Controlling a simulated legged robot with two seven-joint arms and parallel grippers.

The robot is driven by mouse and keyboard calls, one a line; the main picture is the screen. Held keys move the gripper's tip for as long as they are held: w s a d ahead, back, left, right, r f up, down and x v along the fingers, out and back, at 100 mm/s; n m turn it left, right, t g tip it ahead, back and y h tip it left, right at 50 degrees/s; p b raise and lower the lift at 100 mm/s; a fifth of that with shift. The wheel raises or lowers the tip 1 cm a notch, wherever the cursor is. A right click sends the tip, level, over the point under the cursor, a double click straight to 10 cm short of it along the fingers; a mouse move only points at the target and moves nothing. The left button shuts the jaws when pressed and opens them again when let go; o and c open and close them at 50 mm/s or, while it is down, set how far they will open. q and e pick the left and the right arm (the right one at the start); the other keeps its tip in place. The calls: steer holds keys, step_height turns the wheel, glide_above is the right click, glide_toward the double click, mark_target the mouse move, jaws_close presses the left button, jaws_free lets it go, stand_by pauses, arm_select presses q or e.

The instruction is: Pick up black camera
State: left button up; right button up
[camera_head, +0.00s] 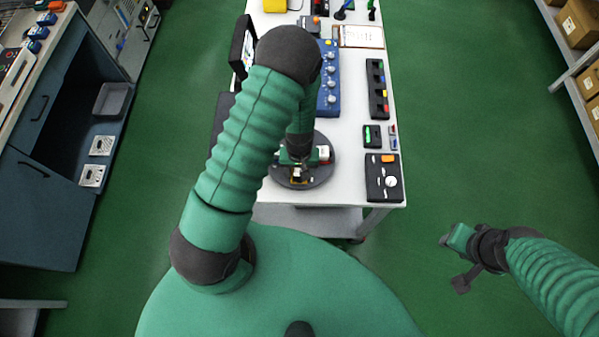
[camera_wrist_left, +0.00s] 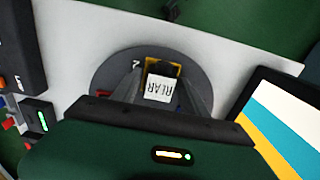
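A small dark block with yellow edges and a white face lettered REAR (camera_wrist_left: 160,88) stands on a round dark grey disc (camera_wrist_left: 107,72) in the left wrist view; it seems to be the black camera. In the head view this block (camera_head: 298,175) is small and partly hidden by my arm, on the disc (camera_head: 318,176) at the table's near end. My left gripper (camera_wrist_left: 163,78) is open, with one finger on each side of the block; it shows in the head view (camera_head: 299,166) above the disc. I cannot tell whether the fingers touch the block. My right gripper (camera_head: 451,262) hangs over the floor, away from the table.
A dark box with an orange button and white dial (camera_head: 383,178) stands right of the disc on the white table (camera_head: 350,110). A blue panel with knobs (camera_head: 328,85) and a black tray (camera_head: 377,90) lie farther back. A screen (camera_wrist_left: 280,125) stands close beside the left gripper.

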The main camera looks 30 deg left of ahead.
arm_select(q)
steer(key=shift+o, duration=0.6)
steer(key=shift+r, duration=0.1)
